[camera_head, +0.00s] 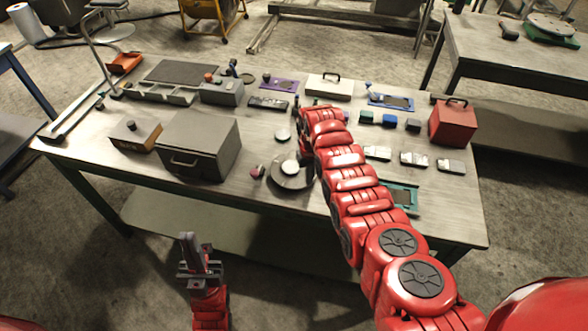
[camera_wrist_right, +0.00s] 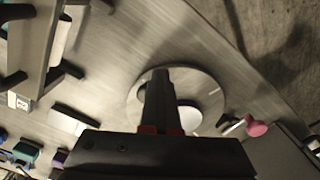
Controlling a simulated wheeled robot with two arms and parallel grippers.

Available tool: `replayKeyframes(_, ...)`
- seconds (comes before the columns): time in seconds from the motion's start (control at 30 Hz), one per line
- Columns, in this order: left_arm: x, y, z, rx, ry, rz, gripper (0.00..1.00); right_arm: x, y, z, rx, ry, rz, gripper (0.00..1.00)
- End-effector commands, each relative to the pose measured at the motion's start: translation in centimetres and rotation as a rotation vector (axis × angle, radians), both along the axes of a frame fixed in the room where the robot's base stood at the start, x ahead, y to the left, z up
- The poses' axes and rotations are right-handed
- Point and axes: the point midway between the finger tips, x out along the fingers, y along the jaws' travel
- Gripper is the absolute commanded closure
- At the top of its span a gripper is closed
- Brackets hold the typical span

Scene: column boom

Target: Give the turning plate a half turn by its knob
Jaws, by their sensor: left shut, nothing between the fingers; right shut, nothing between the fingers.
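The turning plate (camera_head: 291,181) is a dark grey disc near the table's front edge, with a pale round piece (camera_head: 290,167) on it. In the right wrist view the plate (camera_wrist_right: 208,87) lies beyond my right gripper (camera_wrist_right: 160,72), whose shut, empty fingers cover part of it; contact cannot be told. The pale round piece (camera_wrist_right: 189,118) shows beside the fingers. A pink-headed piece (camera_wrist_right: 256,127) stands by the plate's rim, also in the head view (camera_head: 257,171); whether it is the knob is unclear. My left gripper (camera_head: 189,240) is shut and empty, in front of the table.
A grey box with a handle (camera_head: 199,146) stands left of the plate. A teal tray (camera_head: 402,197) lies right of it, partly behind my right arm. A red box (camera_head: 453,123) stands at the right end. Several small items fill the table's back.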

Motion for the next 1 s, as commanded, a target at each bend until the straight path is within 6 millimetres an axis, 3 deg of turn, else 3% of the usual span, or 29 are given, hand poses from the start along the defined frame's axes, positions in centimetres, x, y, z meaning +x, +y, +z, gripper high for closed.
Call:
replayKeyframes(0.1,0.0,0.0,-1.0,0.000,0.000,0.000,1.00,0.2,-0.3,-0.5,0.000,-0.001,-0.002,1.00)
replayKeyframes(0.57,0.0,0.0,-1.2,0.000,0.000,0.000,1.00,0.4,-0.5,-0.3,0.001,0.000,-0.001,1.00)
replayKeyframes(1.0,0.0,0.0,-3.2,0.000,0.000,0.000,1.00,1.0,-1.0,-0.5,0.001,0.000,-0.001,1.00)
